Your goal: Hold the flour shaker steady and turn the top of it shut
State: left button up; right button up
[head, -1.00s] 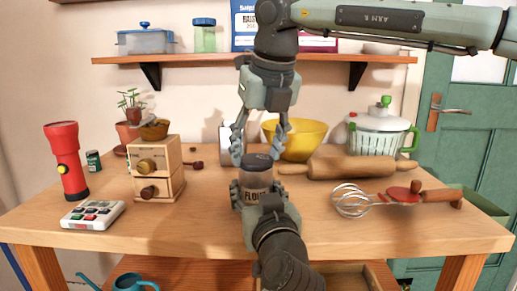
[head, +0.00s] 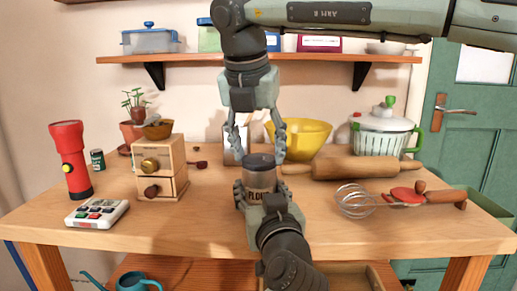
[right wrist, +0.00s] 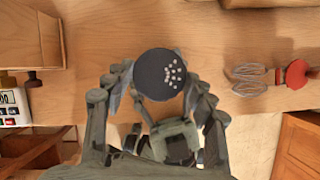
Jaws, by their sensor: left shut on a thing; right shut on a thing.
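The flour shaker (head: 262,180) stands upright near the table's front middle, with a dark top and a label partly hidden. Its dark round top (right wrist: 160,75) shows a cluster of pale holes on its right side in the right wrist view. My left gripper (head: 262,197) is shut on the shaker's body from the front, low down. My right gripper (head: 257,157) comes from above, its fingers on either side of the top and shut on it. In the right wrist view my right fingers (right wrist: 160,82) flank the top.
A yellow bowl (head: 305,138) and a rolling pin (head: 360,168) lie behind and right. A whisk (head: 355,201) lies to the right. A wooden drawer box (head: 160,165) stands left. A shelf (head: 300,58) runs behind my right arm.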

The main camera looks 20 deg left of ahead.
dwell(0.4)
jog(key=o, duration=1.2)
jog(key=shift+c, duration=0.2)
jog(key=v, duration=1.2)
jog(key=shift+r, duration=0.1)
pick_arm(q)
jog(key=o, duration=1.4)
jog(key=shift+s+d, duration=0.1)
